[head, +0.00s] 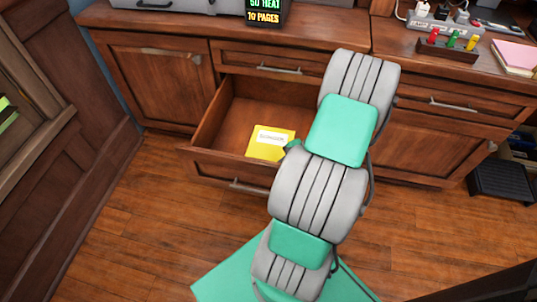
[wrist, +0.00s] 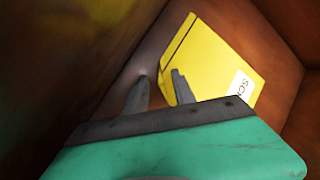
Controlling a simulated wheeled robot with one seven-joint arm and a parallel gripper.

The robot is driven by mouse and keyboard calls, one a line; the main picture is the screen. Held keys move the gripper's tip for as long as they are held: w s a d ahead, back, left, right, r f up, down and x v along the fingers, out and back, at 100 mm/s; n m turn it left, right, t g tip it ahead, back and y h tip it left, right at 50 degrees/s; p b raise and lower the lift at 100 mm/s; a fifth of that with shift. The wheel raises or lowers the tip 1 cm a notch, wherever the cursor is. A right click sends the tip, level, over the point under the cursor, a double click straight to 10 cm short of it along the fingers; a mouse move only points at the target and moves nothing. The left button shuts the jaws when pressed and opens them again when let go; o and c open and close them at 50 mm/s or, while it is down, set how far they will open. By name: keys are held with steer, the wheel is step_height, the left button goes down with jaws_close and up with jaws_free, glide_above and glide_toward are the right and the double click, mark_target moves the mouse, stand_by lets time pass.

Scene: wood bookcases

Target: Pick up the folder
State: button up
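The yellow folder (head: 262,152) lies inside the open drawer, with a white label on its face. In the wrist view the folder (wrist: 207,60) is beyond my fingers, its label at the right edge partly cut off by my gripper body. My gripper (wrist: 160,78) is open, with a gap between its two grey fingers. The right finger overlaps the folder's lower left part in the picture, and the left finger is in front of brown drawer wood. I cannot tell whether a finger touches the folder. In the head view my arm hides most of the gripper and the drawer's right part.
The open drawer (head: 212,118) has wooden walls close around the gripper. The countertop (head: 300,32) above holds a dark sign (head: 266,13), a rack with coloured items (head: 448,46) and pink papers (head: 516,57). A dark step-like object (head: 502,182) stands at right. The wood floor at left is clear.

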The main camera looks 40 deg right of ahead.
steer(key=shift+w+f, duration=0.15)
steer(key=shift+f, duration=0.15)
steer(key=shift+r, duration=0.1)
steer(key=shift+c, duration=0.2)
jaws_close()
